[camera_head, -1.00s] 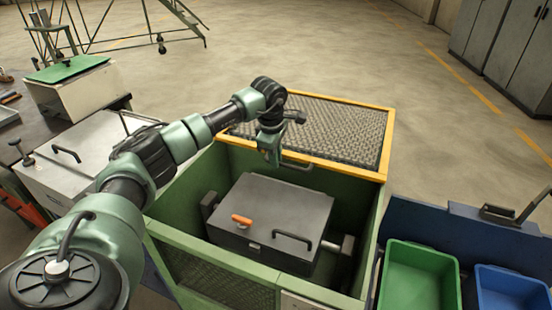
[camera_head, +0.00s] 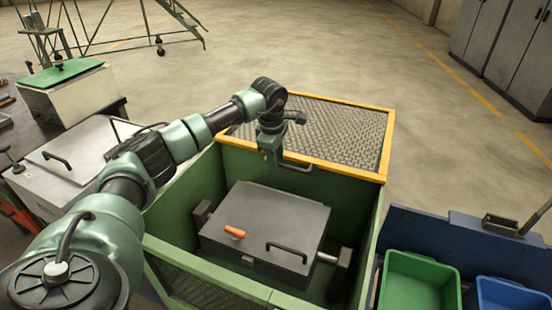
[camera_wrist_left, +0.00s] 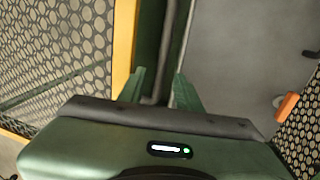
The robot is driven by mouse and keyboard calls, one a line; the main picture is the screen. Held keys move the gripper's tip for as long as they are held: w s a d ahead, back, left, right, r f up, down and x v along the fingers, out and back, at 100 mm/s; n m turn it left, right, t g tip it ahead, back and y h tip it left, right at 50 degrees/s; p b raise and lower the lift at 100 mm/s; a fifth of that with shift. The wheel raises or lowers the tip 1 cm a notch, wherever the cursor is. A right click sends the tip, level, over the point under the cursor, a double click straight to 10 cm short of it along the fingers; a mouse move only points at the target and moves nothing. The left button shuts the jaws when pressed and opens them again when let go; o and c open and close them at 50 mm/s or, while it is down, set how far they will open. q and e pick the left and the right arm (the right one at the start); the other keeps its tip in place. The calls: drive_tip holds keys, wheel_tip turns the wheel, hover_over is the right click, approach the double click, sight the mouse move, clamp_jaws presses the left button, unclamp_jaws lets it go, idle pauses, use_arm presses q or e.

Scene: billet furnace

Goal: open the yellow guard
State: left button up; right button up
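The yellow guard (camera_head: 303,161) is a mesh panel in a yellow frame, lying level behind the opening of the green housing (camera_head: 184,206). A thin bar handle (camera_head: 297,167) is on its near edge. My left gripper (camera_head: 272,160) points down at the left end of this handle. In the left wrist view my left fingers (camera_wrist_left: 160,88) stand apart with the dark handle bar (camera_wrist_left: 166,50) running between them; I see gaps beside it. The yellow frame (camera_wrist_left: 124,45) is just left of the fingers. My right gripper is not in view.
Inside the housing sits a grey box (camera_head: 280,215) with an orange grip (camera_head: 234,231) and black handle. A green bin (camera_head: 418,282) and blue bin (camera_head: 505,295) are at right. A bench with a light box (camera_head: 75,92) is at left. The floor behind the guard is clear.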

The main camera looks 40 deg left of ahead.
use_arm(q)
wheel_tip(320, 180, up, 8)
drive_tip(key=s+b, duration=0.1)
drive_tip(key=shift+s+d+f, duration=0.2)
drive_tip(key=shift+s, duration=0.05)
drive_tip(key=shift+r, duration=0.1)
idle(0.5)
